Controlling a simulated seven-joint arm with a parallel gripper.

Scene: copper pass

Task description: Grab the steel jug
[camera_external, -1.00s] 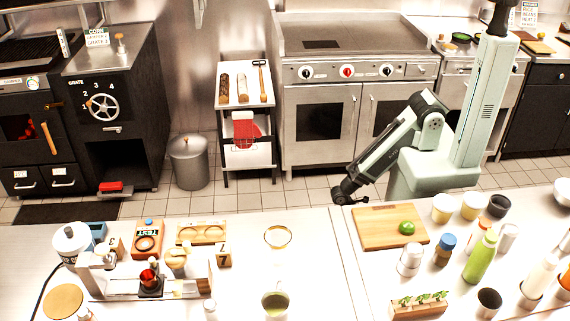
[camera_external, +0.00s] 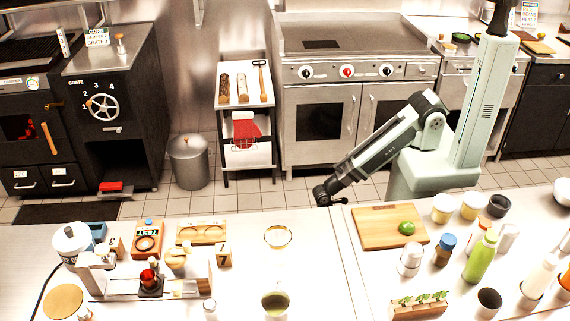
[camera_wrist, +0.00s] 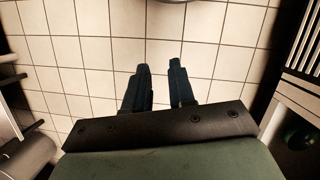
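A small metallic-looking jug (camera_external: 275,303) with greenish contents stands on the counter at the bottom middle of the external view. It looks most like the steel jug, though its material is hard to make out. My gripper (camera_external: 333,201) is at the counter's back edge, above and to the right of the jug and well apart from it. In the wrist view my gripper (camera_wrist: 159,66) has its two dark fingers apart, with only floor tiles between them. The jug is not recognisable in the wrist view.
A cutting board (camera_external: 366,232) with a green lime (camera_external: 407,227) lies right of my gripper. A gold-rimmed ring or bowl (camera_external: 278,237) sits behind the jug. A rack (camera_external: 188,287) stands left. Counter around the jug is mostly clear.

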